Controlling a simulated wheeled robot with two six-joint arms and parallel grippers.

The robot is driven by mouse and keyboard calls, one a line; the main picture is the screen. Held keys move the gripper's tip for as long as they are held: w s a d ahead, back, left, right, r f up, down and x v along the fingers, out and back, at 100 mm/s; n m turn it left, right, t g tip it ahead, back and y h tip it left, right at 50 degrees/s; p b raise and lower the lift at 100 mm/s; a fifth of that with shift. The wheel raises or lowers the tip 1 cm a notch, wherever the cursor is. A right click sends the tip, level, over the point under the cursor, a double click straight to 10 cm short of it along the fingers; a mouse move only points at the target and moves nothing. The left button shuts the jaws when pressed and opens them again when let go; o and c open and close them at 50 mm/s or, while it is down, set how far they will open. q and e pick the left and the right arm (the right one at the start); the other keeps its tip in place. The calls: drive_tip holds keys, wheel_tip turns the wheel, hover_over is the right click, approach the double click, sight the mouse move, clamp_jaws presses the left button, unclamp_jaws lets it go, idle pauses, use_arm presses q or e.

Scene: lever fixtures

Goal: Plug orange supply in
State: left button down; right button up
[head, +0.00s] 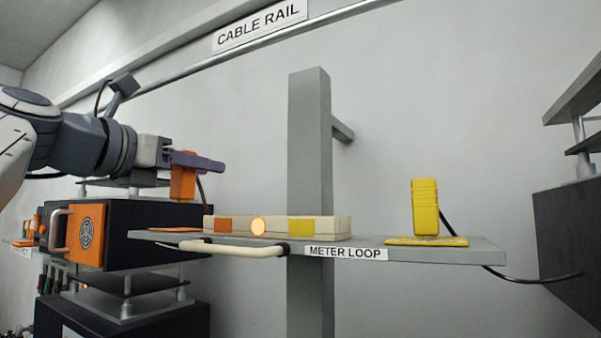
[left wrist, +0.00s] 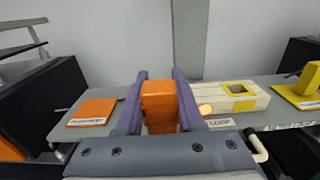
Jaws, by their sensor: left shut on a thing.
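My left gripper (head: 195,162) is shut on the orange supply plug (head: 183,182) and holds it above the left end of the grey shelf. In the left wrist view the orange plug (left wrist: 160,105) sits between the two purple fingers. The cream socket block (head: 275,228) lies on the shelf, with an orange square (head: 223,225) on its left, a glowing round lamp (head: 258,226) and a yellow square (head: 302,226). In the left wrist view a yellow-rimmed opening (left wrist: 237,89) shows on its top; the orange side is hidden behind the gripper. My right gripper is out of view.
A yellow plug (head: 425,207) stands upright on a yellow pad (head: 426,241) at the shelf's right, its black cable trailing right. An orange pad (left wrist: 93,111) lies empty at the left. A grey post (head: 310,130) rises behind the block. A cream handle (head: 232,248) runs along the front edge.

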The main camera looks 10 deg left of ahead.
use_arm(q)
drive_tip(key=shift+r, duration=0.1)
drive_tip(key=shift+r, duration=0.1)
idle(0.3)
drive_tip(key=shift+p+x, duration=2.35)
drive_tip(key=shift+x, duration=3.65)
drive_tip(key=shift+s+f+b, duration=0.1)
drive_tip(key=shift+f+b, duration=1.6)
drive_tip(key=shift+f, duration=0.3)
drive_tip(key=shift+f, duration=0.3)
drive_tip(key=shift+c, duration=2.2)
unclamp_jaws()
drive_tip(key=shift+a, duration=0.1)
